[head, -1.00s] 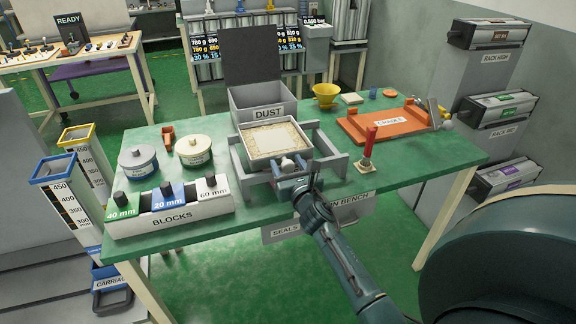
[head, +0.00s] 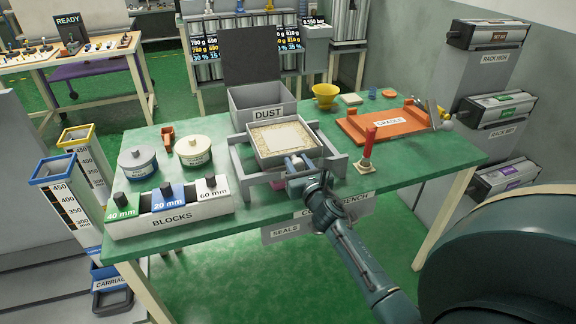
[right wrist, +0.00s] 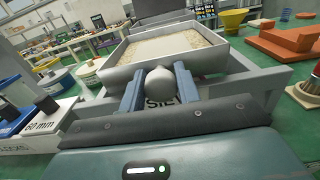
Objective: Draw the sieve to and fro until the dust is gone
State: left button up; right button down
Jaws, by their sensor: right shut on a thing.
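The sieve (head: 262,153) is a square, pale grey tray in a grey frame (head: 240,163) on the green bench. Its bed shows beige grains around a paler middle patch (head: 281,137). The right wrist view shows the same sieve (right wrist: 112,72) with speckled grains along its edges. My right gripper (head: 297,163) is at the sieve's near side. My left gripper is not in view.
A block holder (head: 170,221) and two lidded pots (head: 193,151) stand to the left. A red-handled tool (head: 368,147) stands close to the frame's right side. An orange cradle (head: 362,135) lies further right. Bench surface is bare at the front right.

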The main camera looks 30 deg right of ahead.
jog(key=d, duration=0.2)
jog(key=s+d, duration=0.1)
jog(key=d, duration=0.1)
jog(key=shift+d, duration=0.15)
jog(key=c, duration=1)
grip_release()
jog(key=shift+c, duration=0.2)
jog(key=shift+s, duration=0.1)
jog(key=b, duration=0.1)
send_near(308, 153)
jog(key=v, duration=0.6)
jog(key=shift+s, duration=0.35)
